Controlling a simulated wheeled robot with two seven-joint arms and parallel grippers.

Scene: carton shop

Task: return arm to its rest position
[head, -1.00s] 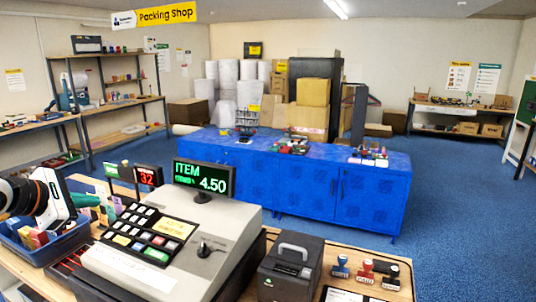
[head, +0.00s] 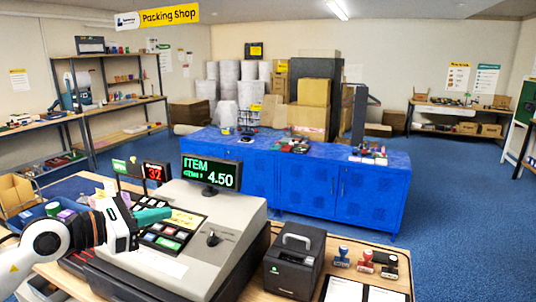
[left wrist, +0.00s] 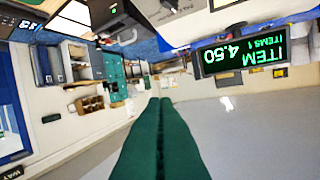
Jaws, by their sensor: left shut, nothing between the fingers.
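My left gripper (head: 168,214) comes in from the left and hangs over the keypad of the grey cash register (head: 240,228). Its green fingers are shut with nothing between them. In the left wrist view, the two fingers (left wrist: 160,110) lie flat together, with the register's display (left wrist: 240,57) beyond them to the right. The gripper covers part of the keys. I cannot tell from the head view whether the fingertips touch them. My right gripper is not in view.
The register display (head: 210,172) reads ITEM 4.50. A black printer (head: 295,260) and several stamps (head: 366,261) stand to the right on the counter. A blue bin (head: 35,213) is behind my left arm. A blue cabinet (head: 310,185) stands beyond the counter.

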